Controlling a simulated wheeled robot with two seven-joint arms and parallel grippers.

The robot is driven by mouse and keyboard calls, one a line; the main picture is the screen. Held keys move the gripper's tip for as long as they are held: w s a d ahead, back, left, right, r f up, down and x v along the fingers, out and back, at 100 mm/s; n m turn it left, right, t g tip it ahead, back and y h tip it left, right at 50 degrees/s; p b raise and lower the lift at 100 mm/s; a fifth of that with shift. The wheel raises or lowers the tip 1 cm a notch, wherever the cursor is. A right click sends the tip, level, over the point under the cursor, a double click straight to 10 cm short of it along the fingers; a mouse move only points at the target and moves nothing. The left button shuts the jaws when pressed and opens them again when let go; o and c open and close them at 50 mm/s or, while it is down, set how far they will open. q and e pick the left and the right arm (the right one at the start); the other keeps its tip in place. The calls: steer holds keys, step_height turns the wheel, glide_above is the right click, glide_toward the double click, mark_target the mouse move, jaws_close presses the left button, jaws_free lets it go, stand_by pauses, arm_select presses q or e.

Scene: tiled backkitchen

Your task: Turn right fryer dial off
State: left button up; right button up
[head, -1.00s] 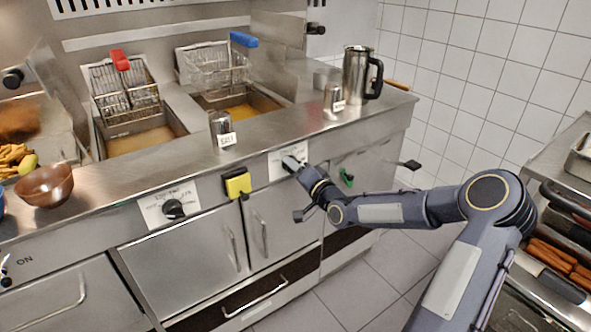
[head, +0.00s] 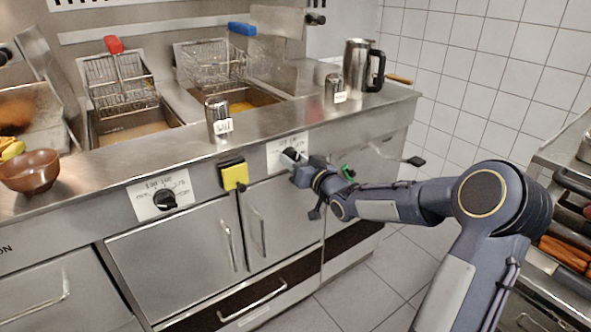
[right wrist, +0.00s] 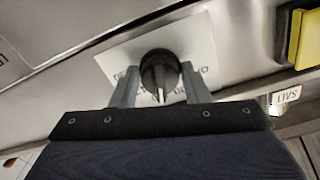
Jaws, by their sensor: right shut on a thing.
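The right fryer dial (head: 291,153) is a black knob on a white label on the fryer's front panel. In the right wrist view the dial (right wrist: 159,72) sits between the two grey fingers, with its white pointer mark toward the bottom of that picture. My right gripper (right wrist: 160,88) is shut on the dial; in the head view the right gripper (head: 297,160) reaches it from the right and partly hides it. The label's writing is partly covered. My left gripper is not in view.
The left fryer dial (head: 165,199) and a yellow-and-black box (head: 233,175) are on the panel to the left. A salt shaker (head: 218,118), another shaker (head: 334,88) and a metal jug (head: 360,66) stand on the counter. A brown bowl (head: 30,172) is at the left.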

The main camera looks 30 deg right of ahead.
steer(key=n+b, duration=0.1)
steer(key=n, duration=0.1)
steer(key=n+b, duration=0.1)
steer(key=shift+f+n+b, duration=0.2)
steer(key=shift+n+b, duration=0.2)
steer(key=n+b, duration=0.3)
steer(key=n, duration=0.1)
steer(key=shift+n, duration=0.3)
steer(key=n+b, duration=0.2)
steer(key=n, duration=0.2)
steer(key=shift+b, duration=0.4)
steer(key=shift+d+r+n+b, duration=0.15)
steer(key=shift+n+b, duration=0.5)
steer(key=shift+n, duration=0.75)
steer(key=o, duration=1)
steer(key=shift+c, duration=0.2)
steer(key=shift+r, duration=0.1)
